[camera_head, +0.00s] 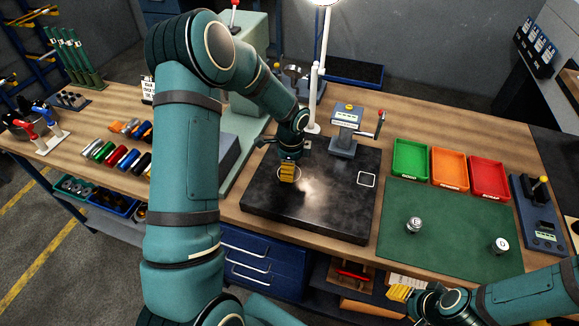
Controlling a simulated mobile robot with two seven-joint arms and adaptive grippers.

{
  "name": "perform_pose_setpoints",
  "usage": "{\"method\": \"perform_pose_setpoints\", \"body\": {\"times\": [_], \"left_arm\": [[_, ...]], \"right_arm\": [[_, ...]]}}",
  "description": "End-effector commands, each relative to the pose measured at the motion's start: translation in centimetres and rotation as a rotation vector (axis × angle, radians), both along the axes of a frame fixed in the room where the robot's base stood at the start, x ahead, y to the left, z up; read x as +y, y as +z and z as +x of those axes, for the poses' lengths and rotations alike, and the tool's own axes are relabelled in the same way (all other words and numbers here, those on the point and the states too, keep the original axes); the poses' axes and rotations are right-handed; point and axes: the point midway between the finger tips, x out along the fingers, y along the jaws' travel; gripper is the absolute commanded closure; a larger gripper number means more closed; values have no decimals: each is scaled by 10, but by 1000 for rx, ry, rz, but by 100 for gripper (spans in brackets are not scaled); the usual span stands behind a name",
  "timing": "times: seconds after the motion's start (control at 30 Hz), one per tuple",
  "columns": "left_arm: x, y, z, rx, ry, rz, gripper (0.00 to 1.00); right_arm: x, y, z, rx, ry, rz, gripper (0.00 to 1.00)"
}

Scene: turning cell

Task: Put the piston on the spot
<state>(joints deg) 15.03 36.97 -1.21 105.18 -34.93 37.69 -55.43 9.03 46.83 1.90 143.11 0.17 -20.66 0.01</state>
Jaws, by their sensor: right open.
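Two short metal cylinders that look like pistons stand on the green mat (440,246): one marked E (414,225) at its left and one that seems marked D (501,245) at its right. The dark plate (335,217) carries a white square outline (367,180) on its right side. A pale ring outline (298,180) shows partly behind my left gripper (287,174), which points down over the plate; its opening and anything between its fingers cannot be made out. My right gripper (400,292) is open at the bottom, in front of the bench edge, apart from both cylinders.
Green (410,160), orange (449,167) and red (489,175) bins stand behind the mat. A device with a crank (346,125) stands behind the plate. A grey control box (538,215) is at the right. Coloured tools (105,155) lie at the left. Much of the mat is clear.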

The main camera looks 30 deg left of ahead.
Motion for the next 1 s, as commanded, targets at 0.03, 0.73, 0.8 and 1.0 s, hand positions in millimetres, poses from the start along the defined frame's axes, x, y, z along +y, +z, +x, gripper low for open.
{"method": "perform_pose_setpoints", "body": {"times": [0.03,0.73,0.8,1.0], "left_arm": [[0,7,1,-3,0,0,43],[-4,118,2,-1,0,-1,43],[-4,120,2,-1,0,-1,43],[-4,120,2,-1,-1,0,43]], "right_arm": [[0,1,0,0,0,0,53],[0,3,0,0,1,1,53],[0,3,0,0,1,1,53],[0,3,0,0,1,1,53]]}}
